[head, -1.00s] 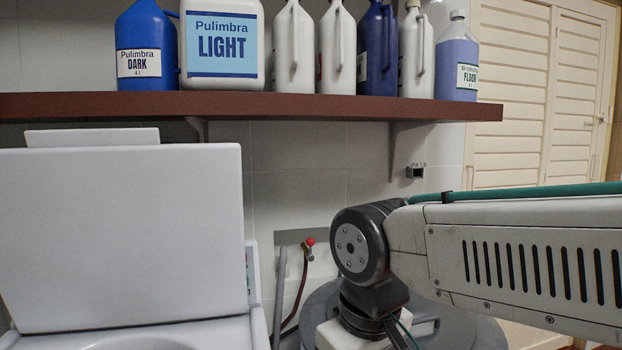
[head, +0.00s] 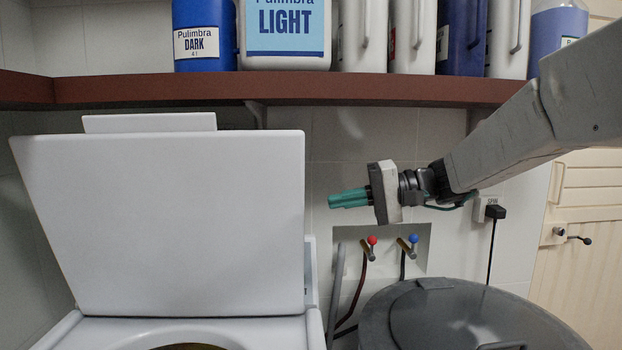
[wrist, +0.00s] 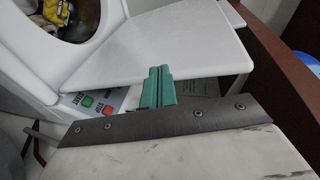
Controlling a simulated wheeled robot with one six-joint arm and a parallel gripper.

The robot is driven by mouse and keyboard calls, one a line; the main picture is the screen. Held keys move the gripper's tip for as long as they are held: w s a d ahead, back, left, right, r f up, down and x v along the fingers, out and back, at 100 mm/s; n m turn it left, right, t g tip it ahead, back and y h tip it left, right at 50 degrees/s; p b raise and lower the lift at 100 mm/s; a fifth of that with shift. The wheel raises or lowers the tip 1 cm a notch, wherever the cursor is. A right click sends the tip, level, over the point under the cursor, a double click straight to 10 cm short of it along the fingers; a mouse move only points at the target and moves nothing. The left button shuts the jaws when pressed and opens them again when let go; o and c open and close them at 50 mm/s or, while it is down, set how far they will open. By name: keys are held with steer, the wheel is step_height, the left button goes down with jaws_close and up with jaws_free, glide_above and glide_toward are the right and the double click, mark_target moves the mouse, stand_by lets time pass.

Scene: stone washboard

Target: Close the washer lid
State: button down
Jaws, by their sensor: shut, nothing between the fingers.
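The white washer lid (head: 170,225) stands open, tilted up from the back of the white washer (head: 230,334) in the head view. It also shows in the wrist view (wrist: 178,48), with the round washer opening (wrist: 60,25) at its left. My gripper (head: 332,199) has green fingers, shut and empty. It is to the right of the lid, apart from it in the head view, with its fingers pointing left. In the wrist view the fingertips (wrist: 158,70) overlap the lid's near edge; I cannot tell the exact gap.
A brown shelf (head: 300,88) with several bottles runs above the lid. A grey round-lidded bin (head: 450,315) stands right of the washer. Red and blue taps (head: 372,241) are on the wall below my gripper. Washer buttons (wrist: 97,105) show in the wrist view.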

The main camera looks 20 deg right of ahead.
steer(key=w+d+r+m+t+y, duration=0.1)
steer(key=w+d+r+t+y, duration=0.15)
steer(key=w+d, duration=0.35)
steer(key=w+a+t, duration=0.1)
steer(key=w+a, duration=0.1)
steer(key=a, duration=0.7)
steer(key=shift+a+r+h, duration=0.25)
steer(key=shift+a+h, duration=0.15)
steer(key=shift+h, duration=0.05)
